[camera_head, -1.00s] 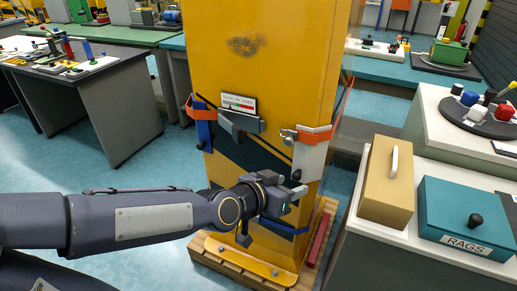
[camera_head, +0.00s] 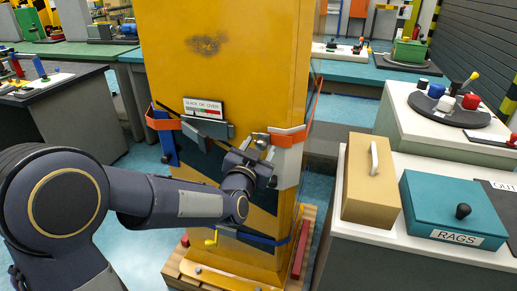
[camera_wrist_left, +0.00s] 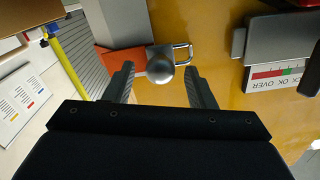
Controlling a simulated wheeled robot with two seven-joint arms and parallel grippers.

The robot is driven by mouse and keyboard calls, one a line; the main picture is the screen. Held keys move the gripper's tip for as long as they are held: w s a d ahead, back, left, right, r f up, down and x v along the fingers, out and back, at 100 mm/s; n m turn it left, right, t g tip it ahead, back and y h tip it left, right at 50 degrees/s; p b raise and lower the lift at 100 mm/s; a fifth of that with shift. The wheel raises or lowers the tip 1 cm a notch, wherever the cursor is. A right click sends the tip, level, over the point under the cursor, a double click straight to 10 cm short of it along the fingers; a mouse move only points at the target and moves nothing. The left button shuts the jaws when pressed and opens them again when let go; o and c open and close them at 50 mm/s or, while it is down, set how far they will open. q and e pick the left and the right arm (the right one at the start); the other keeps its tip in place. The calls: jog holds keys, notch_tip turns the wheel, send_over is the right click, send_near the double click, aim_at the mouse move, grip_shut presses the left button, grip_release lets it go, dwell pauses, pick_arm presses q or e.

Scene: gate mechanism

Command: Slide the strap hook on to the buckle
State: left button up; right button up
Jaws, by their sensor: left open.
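The strap hook (camera_head: 261,140) is a metal loop with a round grey knob at the end of the orange strap (camera_head: 288,137), on the right of the yellow column's front. In the left wrist view the knob (camera_wrist_left: 160,71) sits between my fingertips and the loop (camera_wrist_left: 183,53) points right. The grey buckle (camera_head: 207,131) is on the column's left, below the gauge sign, with a gap between it and the hook; it also shows in the left wrist view (camera_wrist_left: 280,40). My left gripper (camera_head: 262,157) is open just below the hook; contact cannot be told. My right gripper is not seen.
The yellow column (camera_head: 215,75) stands on a wooden pallet (camera_head: 180,268). A blue strap and a yellow crank (camera_head: 211,241) are low on it. A counter with a tan box (camera_head: 369,185) and a teal RAGS box (camera_head: 455,205) is at right.

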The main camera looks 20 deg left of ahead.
pick_arm(q)
jog(key=shift+w, duration=0.3)
